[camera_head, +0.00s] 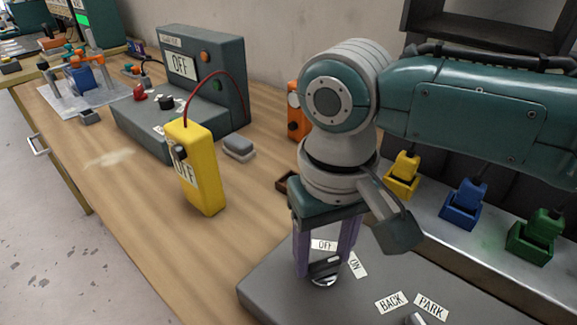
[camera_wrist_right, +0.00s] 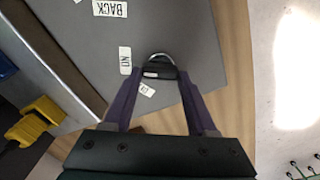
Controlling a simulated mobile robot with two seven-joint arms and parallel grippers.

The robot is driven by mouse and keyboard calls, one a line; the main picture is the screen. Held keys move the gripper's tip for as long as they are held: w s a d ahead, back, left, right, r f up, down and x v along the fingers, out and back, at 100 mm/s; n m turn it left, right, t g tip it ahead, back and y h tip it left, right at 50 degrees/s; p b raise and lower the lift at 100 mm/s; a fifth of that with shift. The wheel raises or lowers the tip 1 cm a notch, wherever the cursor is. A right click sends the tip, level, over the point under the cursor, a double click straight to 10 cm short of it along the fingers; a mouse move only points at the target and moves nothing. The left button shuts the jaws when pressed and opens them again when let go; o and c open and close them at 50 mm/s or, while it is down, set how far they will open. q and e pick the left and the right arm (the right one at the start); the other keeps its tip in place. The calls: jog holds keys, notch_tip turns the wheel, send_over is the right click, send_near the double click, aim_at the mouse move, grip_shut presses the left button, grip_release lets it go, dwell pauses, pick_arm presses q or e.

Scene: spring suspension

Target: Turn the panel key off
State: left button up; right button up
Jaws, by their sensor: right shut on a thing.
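The grey panel (camera_head: 268,290) lies at the front right of the bench and also fills much of the wrist view (camera_wrist_right: 200,35). Its dark key (camera_head: 325,267) has a silver rim and sits between the fingers of my right gripper (camera_head: 326,272). The gripper points down and is shut on the key. The key also shows between the fingertips in the wrist view (camera_wrist_right: 160,69). The OFF label (camera_head: 323,245) and ON label (camera_head: 355,265) are beside the key. Which label the key points to is hard to tell. My left gripper is out of view.
BACK (camera_head: 391,302) and PARK (camera_head: 431,306) labels are on the panel near another control. Yellow (camera_head: 402,178), blue (camera_head: 463,205) and green (camera_head: 537,238) connectors line the right side.

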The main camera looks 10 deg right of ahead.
jog(key=shift+c, duration=0.8)
jog(key=shift+r+n+p, duration=0.15)
jog(key=shift+n+p, duration=0.55)
jog(key=shift+n, duration=0.4)
jog(key=n+p, duration=0.1)
jog(key=n, duration=0.1)
jog(key=shift+a+n, duration=0.15)
jog(key=shift+n, duration=0.15)
jog(key=n+p, duration=0.1)
jog(key=n, duration=0.2)
jog(key=shift+s+n, duration=0.1)
jog(key=shift+n, duration=0.2)
jog(key=shift+s+a+n, duration=0.1)
jog(key=shift+n, duration=1.5)
jog(key=shift+n+p, duration=0.3)
